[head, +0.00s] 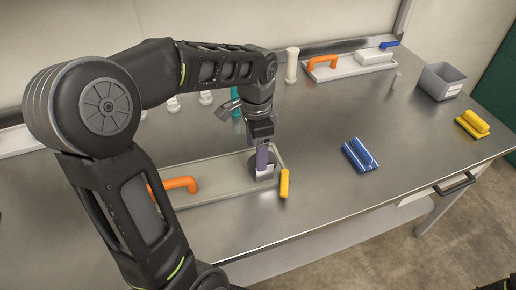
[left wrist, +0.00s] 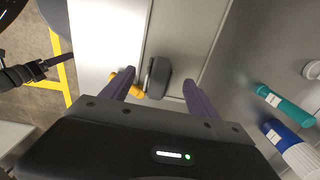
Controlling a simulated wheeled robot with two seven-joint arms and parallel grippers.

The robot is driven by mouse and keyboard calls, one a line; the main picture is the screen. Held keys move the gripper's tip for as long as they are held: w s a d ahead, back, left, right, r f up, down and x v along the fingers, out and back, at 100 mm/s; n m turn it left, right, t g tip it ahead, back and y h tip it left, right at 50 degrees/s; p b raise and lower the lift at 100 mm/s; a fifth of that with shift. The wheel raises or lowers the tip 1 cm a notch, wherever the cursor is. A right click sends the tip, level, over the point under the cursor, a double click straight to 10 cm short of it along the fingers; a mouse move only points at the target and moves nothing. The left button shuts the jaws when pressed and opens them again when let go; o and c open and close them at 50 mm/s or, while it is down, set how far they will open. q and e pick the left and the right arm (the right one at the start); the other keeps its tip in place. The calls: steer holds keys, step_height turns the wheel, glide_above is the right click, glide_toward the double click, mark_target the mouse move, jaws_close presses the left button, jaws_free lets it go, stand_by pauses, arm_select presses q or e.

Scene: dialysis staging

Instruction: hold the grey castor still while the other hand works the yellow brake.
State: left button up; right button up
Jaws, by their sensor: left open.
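The grey castor (head: 264,172) stands at the right end of a long pale tray, mostly hidden by my left gripper (head: 262,157) in the head view. In the left wrist view the dark grey castor (left wrist: 158,77) lies ahead between the two purple fingers of my left gripper (left wrist: 159,80), which are apart, with gaps on both sides. The yellow brake (head: 284,183) sticks out at the castor's right in the head view. In the left wrist view the yellow brake (left wrist: 124,84) is partly hidden behind the left-hand finger.
The pale tray (head: 220,180) bears an orange handle (head: 180,184). A blue block (head: 360,155), a yellow block (head: 472,123) and a grey bin (head: 440,82) stand to the right. Another tray (head: 345,68) is at the back.

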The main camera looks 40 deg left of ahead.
arm_select(q)
steer(key=shift+f, duration=0.1)
steer(key=shift+f, duration=3.85)
jaws_close()
jaws_free()
